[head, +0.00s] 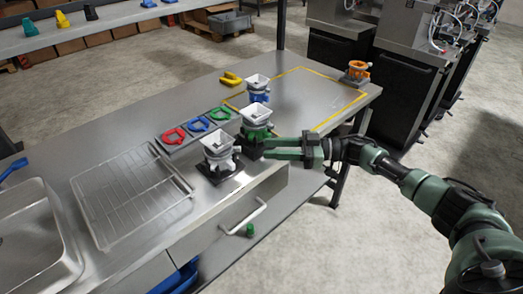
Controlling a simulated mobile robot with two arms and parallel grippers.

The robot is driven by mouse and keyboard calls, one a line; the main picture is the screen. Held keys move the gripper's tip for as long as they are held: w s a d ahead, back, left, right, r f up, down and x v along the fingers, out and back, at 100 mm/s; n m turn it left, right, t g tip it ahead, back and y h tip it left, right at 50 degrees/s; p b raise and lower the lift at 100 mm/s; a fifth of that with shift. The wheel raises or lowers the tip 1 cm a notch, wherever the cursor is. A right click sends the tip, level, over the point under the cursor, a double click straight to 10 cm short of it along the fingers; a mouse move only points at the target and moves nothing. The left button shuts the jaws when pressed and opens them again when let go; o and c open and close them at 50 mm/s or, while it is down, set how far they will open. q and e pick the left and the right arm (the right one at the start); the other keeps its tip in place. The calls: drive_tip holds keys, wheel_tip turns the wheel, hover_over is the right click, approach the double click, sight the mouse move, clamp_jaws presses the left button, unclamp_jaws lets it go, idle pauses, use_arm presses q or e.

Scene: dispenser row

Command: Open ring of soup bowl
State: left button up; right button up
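No bowl is clearly recognizable. A white square-topped funnel (218,144) stands in a holder on a dark base at the table's front edge. Behind it stands a similar white funnel (256,112) in a green holder (257,131), and farther back one in a blue holder (258,97). My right gripper (258,149) reaches in from the right, low beside the green holder and right of the front funnel. Its two green fingers run side by side. Its dark tips merge with dark parts there, so their gap and any contact are unclear. My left gripper is out of view.
Red (174,136), blue (198,124) and green rings (220,113) lie on a plate left of the funnels. A yellow piece (230,78) lies behind. An orange holder (356,70) stands at the far right corner. A wire rack (130,190) and sink (30,235) are left.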

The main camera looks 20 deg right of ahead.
sight(237, 149)
drive_tip(key=shift+s+d, duration=0.1)
drive_tip(key=c, duration=0.3)
drive_tip(key=w+a+n+t+h, duration=0.1)
drive_tip(key=a+n, duration=0.1)
drive_tip(key=n, duration=0.2)
drive_tip(key=a+n+t+h, duration=0.1)
drive_tip(key=a+n+t, duration=0.1)
drive_tip(key=n, duration=0.3)
drive_tip(key=w+a+n+t+h+b, duration=0.1)
drive_tip(key=a+n+t, duration=0.1)
drive_tip(key=n, duration=0.3)
drive_tip(key=shift+w+a+f+h, duration=0.2)
drive_tip(key=shift+w+a+h, duration=0.15)
drive_tip(key=shift+a, duration=0.4)
drive_tip(key=shift+f, duration=0.1)
clamp_jaws()
